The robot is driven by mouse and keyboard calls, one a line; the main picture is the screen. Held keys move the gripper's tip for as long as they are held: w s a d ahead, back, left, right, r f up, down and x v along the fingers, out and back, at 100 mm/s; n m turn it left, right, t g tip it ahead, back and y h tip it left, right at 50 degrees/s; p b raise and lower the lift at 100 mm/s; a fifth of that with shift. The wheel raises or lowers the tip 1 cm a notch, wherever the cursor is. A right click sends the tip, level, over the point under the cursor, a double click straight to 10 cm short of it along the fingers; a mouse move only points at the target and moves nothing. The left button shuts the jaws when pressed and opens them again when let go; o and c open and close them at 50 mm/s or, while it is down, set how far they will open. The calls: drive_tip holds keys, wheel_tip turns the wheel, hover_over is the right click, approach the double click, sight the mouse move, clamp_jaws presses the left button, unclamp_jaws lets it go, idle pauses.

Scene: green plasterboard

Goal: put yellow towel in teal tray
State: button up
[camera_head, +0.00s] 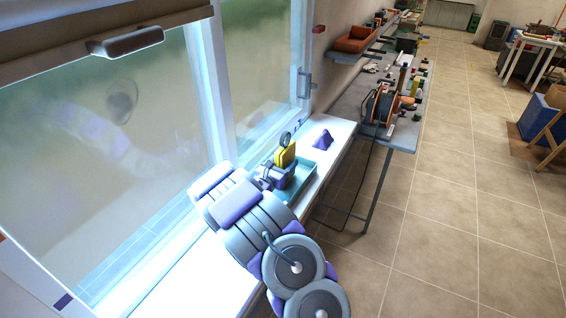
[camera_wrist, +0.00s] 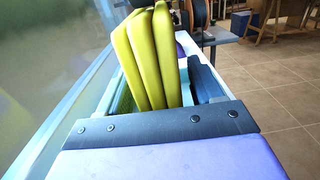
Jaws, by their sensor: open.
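The yellow towel (camera_head: 285,155) is folded and stands upright at the teal tray (camera_head: 298,187) on the white sill. In the wrist view the yellow towel (camera_wrist: 150,55) rises as several yellow folds just ahead of my gripper, with tray walls on both sides. My gripper (camera_head: 273,175) is low over the near part of the tray, close to the towel, and its jaws are open. The towel's lower end is hidden behind the gripper's dark plate, so I cannot tell whether it touches the tray floor.
A window with a frame (camera_head: 210,85) runs along the left of the sill. A purple pyramid-shaped object (camera_head: 323,139) sits beyond the tray. A grey bench (camera_head: 400,130) with an orange reel (camera_head: 385,103) stands further on. Tiled floor on the right is open.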

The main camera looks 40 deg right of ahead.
drive_tip(key=v, duration=0.4)
drive_tip(key=p+v, duration=0.1)
drive_tip(key=v, duration=0.7)
drive_tip(key=shift+w+a+r, duration=0.1)
drive_tip(key=shift+w+r, duration=0.1)
drive_tip(key=shift+w, duration=0.1)
drive_tip(key=shift+s+f, duration=0.15)
drive_tip(key=shift+s, duration=0.05)
